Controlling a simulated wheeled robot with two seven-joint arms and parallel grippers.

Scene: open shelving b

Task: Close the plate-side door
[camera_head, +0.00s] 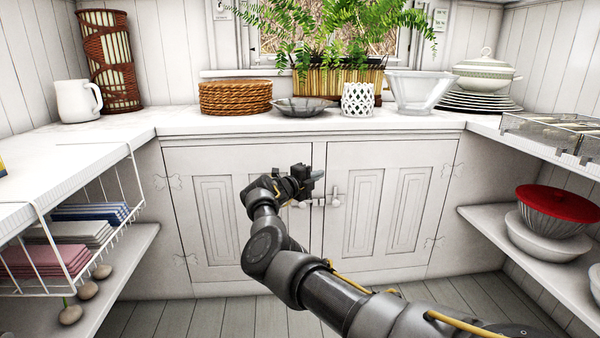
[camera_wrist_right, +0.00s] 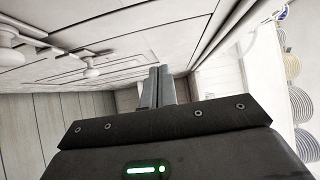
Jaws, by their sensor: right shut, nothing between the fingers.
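The plate-side door is the right cabinet door (camera_head: 384,215), under the counter end with the plates. It looks flush with the cabinet front; a slight gap cannot be ruled out. The left cabinet door (camera_head: 220,215) also looks flush. A door knob (camera_head: 337,200) shows near the middle seam, close below my right gripper (camera_head: 316,176). The right gripper is shut and empty in front of the doors, near the seam. Its closed fingers show in the right wrist view (camera_wrist_right: 156,88), with white panels and knobs (camera_wrist_right: 91,72) at the left. My left gripper is not in view.
A stack of plates (camera_head: 478,103) stands at the back right of the counter (camera_head: 290,122). The right shelf (camera_head: 490,225) holds bowls, and the left side has a wire basket (camera_head: 110,225) with folded cloths. The floor (camera_head: 205,315) before the doors is clear.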

